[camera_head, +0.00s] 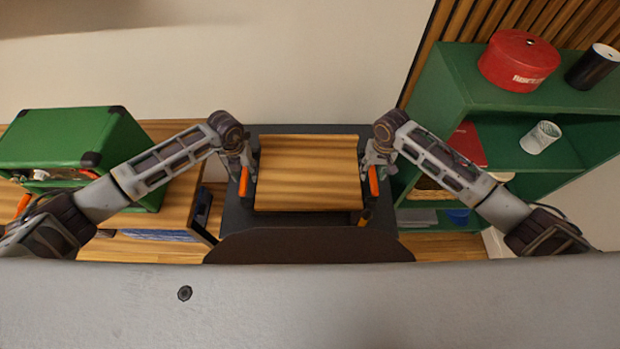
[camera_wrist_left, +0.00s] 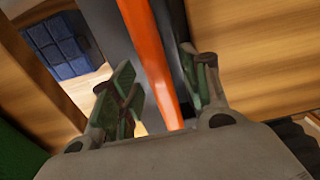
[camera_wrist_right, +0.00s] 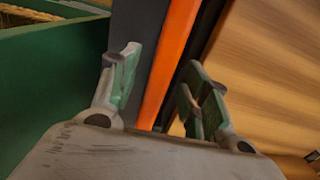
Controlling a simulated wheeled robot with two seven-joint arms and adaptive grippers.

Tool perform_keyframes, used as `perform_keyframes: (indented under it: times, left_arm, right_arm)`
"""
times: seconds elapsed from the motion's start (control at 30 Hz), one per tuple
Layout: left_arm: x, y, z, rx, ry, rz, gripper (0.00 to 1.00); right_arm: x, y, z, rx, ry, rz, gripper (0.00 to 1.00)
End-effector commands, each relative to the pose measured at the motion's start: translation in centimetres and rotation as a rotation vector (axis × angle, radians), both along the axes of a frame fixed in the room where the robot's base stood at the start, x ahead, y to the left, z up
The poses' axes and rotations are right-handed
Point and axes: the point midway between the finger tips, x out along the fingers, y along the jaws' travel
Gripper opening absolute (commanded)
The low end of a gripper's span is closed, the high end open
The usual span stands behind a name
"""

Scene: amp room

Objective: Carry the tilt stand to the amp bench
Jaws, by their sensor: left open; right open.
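The tilt stand (camera_head: 306,180) has a wooden-slatted top with an orange bar on each side. It rests over a dark grey surface, straight ahead in the head view. My left gripper (camera_head: 247,164) is at its left side. In the left wrist view the left orange bar (camera_wrist_left: 150,60) runs between the open fingers. My right gripper (camera_head: 377,166) is at its right side. In the right wrist view the right orange bar (camera_wrist_right: 169,65) runs between the open fingers. Neither gripper is closed on a bar. A wooden bench (camera_head: 140,248) with a green amp (camera_head: 75,140) stands at left.
A green shelf (camera_head: 455,95) stands close on the right, with a red round tin (camera_head: 518,62), a black cylinder (camera_head: 592,68) and a pale cup (camera_head: 540,138). A plain wall (camera_head: 300,60) is behind the stand.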

Motion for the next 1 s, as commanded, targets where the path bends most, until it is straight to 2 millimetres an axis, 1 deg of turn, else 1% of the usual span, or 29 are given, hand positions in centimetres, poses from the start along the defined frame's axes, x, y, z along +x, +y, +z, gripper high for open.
perform_keyframes:
  times: [0.13,0.47,0.57,0.83,1.0]
  left_arm:
    - [-0.04,0.01,-0.71,0.0,0.001,0.0,0.46]
    - [-0.02,0.02,-0.85,0.0,0.0,0.0,0.46]
    - [-0.02,0.03,-0.84,0.0,0.0,0.0,0.35]
    - [-0.01,0.03,-0.82,0.0,0.0,0.0,0.0]
    - [0.0,0.03,-0.81,0.0,0.0,0.0,0.0]
  right_arm:
    - [0.0,-0.02,-0.69,0.0,0.0,0.0,0.46]
    - [-0.01,0.0,-0.84,0.0,0.0,0.0,0.46]
    - [-0.01,0.0,-0.83,0.0,0.0,0.0,0.35]
    - [-0.01,0.0,-0.82,0.0,0.0,0.0,0.0]
    - [-0.01,0.0,-0.82,0.0,0.0,0.0,0.0]
